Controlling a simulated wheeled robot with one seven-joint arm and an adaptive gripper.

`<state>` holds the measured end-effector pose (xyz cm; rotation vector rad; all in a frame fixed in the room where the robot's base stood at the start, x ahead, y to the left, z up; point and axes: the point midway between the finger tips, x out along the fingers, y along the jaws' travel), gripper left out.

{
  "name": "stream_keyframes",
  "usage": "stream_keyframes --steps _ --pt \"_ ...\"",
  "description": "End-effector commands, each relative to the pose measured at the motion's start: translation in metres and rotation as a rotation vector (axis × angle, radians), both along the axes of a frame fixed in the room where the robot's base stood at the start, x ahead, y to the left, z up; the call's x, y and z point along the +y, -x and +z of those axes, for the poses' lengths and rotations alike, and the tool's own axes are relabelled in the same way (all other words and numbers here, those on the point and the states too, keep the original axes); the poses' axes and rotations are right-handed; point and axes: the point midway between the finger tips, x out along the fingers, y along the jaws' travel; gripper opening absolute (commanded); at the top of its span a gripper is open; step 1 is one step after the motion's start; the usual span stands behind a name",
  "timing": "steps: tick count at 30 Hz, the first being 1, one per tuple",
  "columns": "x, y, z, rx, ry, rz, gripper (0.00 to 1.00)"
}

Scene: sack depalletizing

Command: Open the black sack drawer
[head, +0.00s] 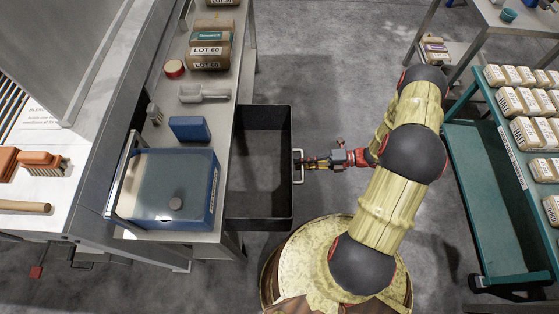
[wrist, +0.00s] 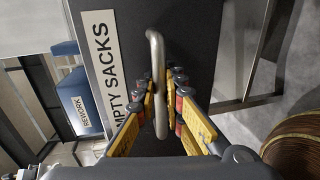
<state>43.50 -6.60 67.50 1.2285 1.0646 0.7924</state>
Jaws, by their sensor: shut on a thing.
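The black sack drawer (head: 262,165) stands out from under the steel bench in the head view, pulled open, and its inside looks empty. Its dark front, with a white "EMPTY SACKS" label (wrist: 104,75), fills the middle of the wrist view. A silver bar handle (head: 298,166) is on the front; it also shows in the wrist view (wrist: 155,60). My gripper (head: 318,163) is at the handle from the right. In the wrist view its yellow fingers (wrist: 162,112) are on both sides of the handle bar, closed on it.
A blue bin with a lid (head: 172,190), a blue box (head: 189,129), a scoop (head: 203,93) and brown sacks (head: 209,50) sit on the bench (head: 226,100). A teal cart (head: 487,200) with several small sacks stands at right.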

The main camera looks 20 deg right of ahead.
Motion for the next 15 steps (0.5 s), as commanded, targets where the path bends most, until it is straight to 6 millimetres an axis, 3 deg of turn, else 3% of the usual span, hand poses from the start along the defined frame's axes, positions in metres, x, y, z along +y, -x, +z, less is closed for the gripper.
stream_keyframes --steps 1,6,15 --pt "-0.013 0.004 -0.001 0.000 0.002 -0.005 0.00" --pt "-0.042 0.015 -0.001 0.000 0.002 -0.002 0.00" --pt "-0.061 0.022 -0.001 0.001 0.001 0.002 0.00"
